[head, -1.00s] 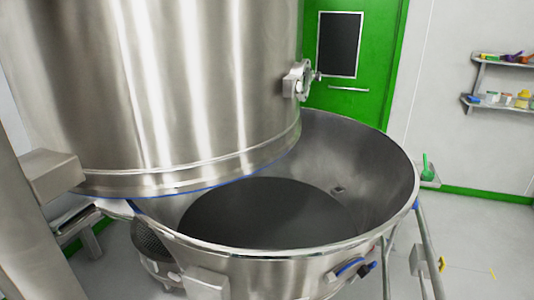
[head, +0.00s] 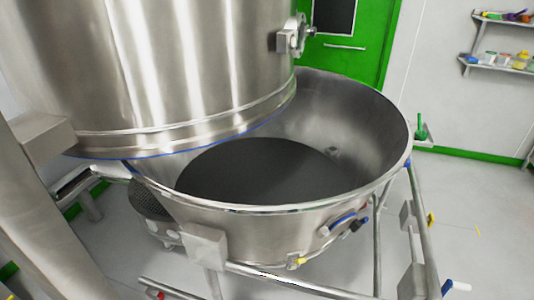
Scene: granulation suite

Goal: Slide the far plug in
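A large steel bowl (head: 265,212) with a dark floor stands open on a tubular frame (head: 300,283). Small coloured pieces that may be plugs sit around the frame: a yellow one (head: 298,262) at the front rail, another yellow one (head: 431,219) on the right rail, and a blue and white one (head: 455,286) at the lower right. I cannot tell which piece is the far plug or how deep any of them sits. Neither of my grippers is in view.
A big steel vessel (head: 190,70) hangs over the bowl's left rear. A blue handle (head: 342,219) and a dark knob (head: 359,225) are on the bowl's outer side. Shelves (head: 500,62) hang on the right wall beside a green door (head: 370,55). Floor at the right is mostly clear.

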